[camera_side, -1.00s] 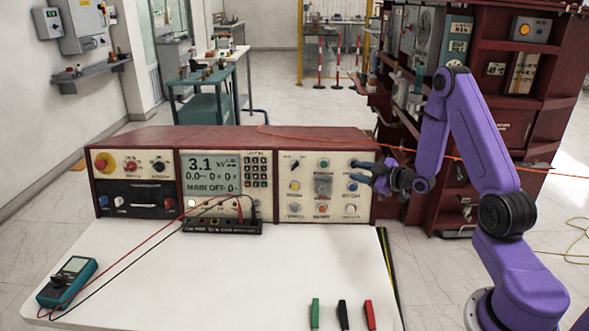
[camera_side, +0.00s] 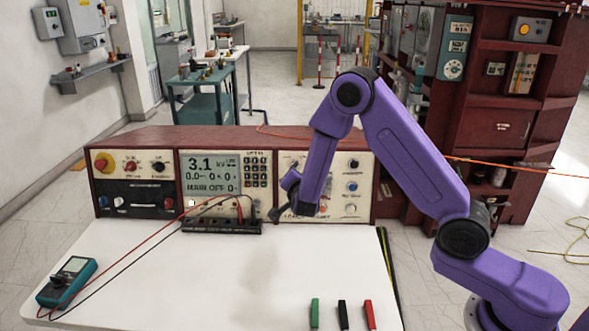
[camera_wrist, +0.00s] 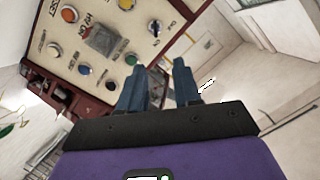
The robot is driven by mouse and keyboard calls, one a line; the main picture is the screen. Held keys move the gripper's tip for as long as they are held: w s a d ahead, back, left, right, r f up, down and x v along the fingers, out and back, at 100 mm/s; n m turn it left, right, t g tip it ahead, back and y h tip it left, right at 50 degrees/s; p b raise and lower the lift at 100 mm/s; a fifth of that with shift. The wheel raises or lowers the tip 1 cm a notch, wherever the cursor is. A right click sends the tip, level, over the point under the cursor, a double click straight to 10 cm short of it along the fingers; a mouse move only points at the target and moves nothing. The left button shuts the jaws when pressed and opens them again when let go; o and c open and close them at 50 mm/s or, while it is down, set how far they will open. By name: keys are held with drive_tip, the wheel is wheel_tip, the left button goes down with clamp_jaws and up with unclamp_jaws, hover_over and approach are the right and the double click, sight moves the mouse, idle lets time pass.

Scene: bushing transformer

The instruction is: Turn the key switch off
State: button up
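In the wrist view a small black rotary switch (camera_wrist: 155,27) sits near the corner of the cream button panel (camera_wrist: 105,62), beside a green button (camera_wrist: 131,59). I cannot read its label or be sure that it is the key switch. The console's left panel also has a red knob (camera_side: 130,166) and a black knob (camera_side: 158,167) in the side view. My gripper (camera_wrist: 160,70) is open and empty in the wrist view, its two blue fingers apart. It is in front of the button panel, touching nothing that I can see. In the side view my arm hides part of that panel.
The console display (camera_side: 210,174) reads 3.1 kV and MAIN OFF. A black terminal strip (camera_side: 222,227) with red and black leads lies before it. A teal multimeter (camera_side: 67,281) and green, black and red clips (camera_side: 343,314) lie on the white table (camera_side: 200,290), otherwise clear.

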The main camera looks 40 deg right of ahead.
drive_tip(key=w+d+f+m, duration=0.1)
drive_tip(key=w+d+f, duration=0.4)
drive_tip(key=w+d, duration=0.4)
drive_tip(key=shift+w+d+m, duration=0.2)
drive_tip(key=shift+w+m, duration=0.2)
drive_tip(key=shift+w, duration=0.85)
clamp_jaws()
